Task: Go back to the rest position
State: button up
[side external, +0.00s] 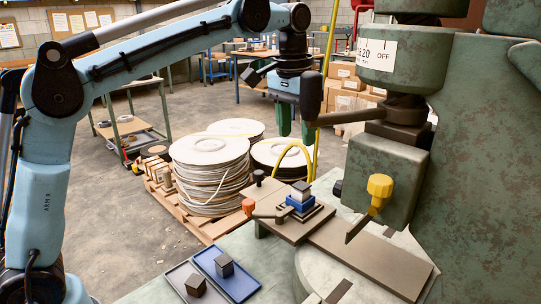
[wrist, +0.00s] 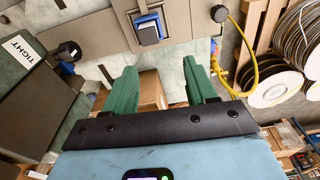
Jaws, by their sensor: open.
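My gripper (side external: 296,128) hangs in the air beside the fly press (side external: 395,155), its green fingers pointing down. In the wrist view my gripper (wrist: 158,72) has its two fingers spread wide with nothing held between them. A small block with a grey top (side external: 301,188) sits in a blue fixture (side external: 300,203) on the press's plate, below my gripper and apart from it. The block also shows in the wrist view (wrist: 149,34), ahead of the fingers.
A blue tray (side external: 240,286) and a grey tray (side external: 179,276) hold dark cubes at the front. An orange-knobbed lever (side external: 248,206) stands left of the fixture. The yellow-knobbed press part (side external: 380,186) is to the right. Cable reels (side external: 210,175) stand on a pallet behind.

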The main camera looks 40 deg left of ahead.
jog(key=s+a+f+m+t, duration=0.3)
jog(key=s+a+f+t, duration=0.2)
jog(key=s+a+f, duration=0.3)
jog(key=s+d+f+n+t, duration=0.1)
jog(key=s+d+f+n, duration=0.1)
jog(key=s+f, duration=0.4)
jog(key=s+n, duration=0.1)
jog(key=s, duration=0.2)
jog(key=shift+n, duration=0.3)
